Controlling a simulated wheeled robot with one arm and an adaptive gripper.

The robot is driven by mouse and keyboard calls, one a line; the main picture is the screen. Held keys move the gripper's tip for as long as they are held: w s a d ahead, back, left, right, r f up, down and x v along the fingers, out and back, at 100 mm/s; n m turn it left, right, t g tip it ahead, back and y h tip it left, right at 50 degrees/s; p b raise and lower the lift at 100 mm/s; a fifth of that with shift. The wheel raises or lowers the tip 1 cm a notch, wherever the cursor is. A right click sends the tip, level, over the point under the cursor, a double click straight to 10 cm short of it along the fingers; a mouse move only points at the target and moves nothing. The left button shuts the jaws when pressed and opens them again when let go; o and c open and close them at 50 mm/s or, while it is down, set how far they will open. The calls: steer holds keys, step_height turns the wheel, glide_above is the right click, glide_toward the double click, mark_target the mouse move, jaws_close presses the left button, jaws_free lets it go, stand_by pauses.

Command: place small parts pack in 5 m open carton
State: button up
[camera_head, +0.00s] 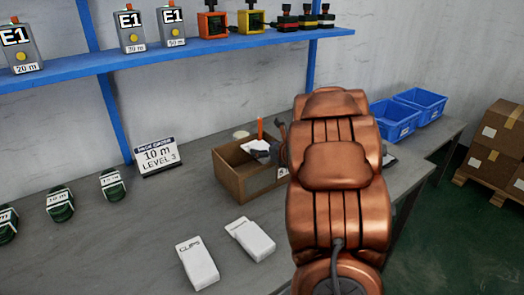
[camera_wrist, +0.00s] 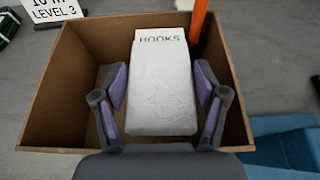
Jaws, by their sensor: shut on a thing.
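The small parts pack (camera_wrist: 163,75) is a white pouch marked HOOKS; it also shows in the head view (camera_head: 257,146). My gripper (camera_wrist: 162,95) is shut on it, with one finger on each side. The open carton (camera_head: 243,187) is brown and stands on the bench. In the wrist view the pack is over the carton's opening, with the carton's walls (camera_wrist: 58,92) around it. I cannot tell whether the pack touches the bottom. In the head view my arm hides part of the carton and most of my gripper.
An upright orange item (camera_wrist: 199,22) stands at the carton's far side. Two white packs (camera_head: 197,263) (camera_head: 250,239), one marked CLIPS, lie in front. A sign (camera_head: 157,156) reads 10 m, LEVEL 3. Green coils (camera_head: 60,204) sit left. Blue bins (camera_head: 393,122) stand right.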

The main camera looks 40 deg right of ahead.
steer(key=shift+f+b, duration=0.6)
steer(key=shift+b, duration=0.4)
steer(key=o, duration=1.3)
steer(key=shift+c, duration=0.2)
steer(key=shift+r, duration=0.2)
steer(key=shift+r+p, duration=0.65)
steer(key=shift+p, duration=0.55)
steer(key=shift+s+f, duration=0.1)
steer(key=shift+s, duration=0.2)
steer(key=b+v, duration=0.1)
steer(key=v, duration=1)
steer(key=shift+s, duration=0.25)
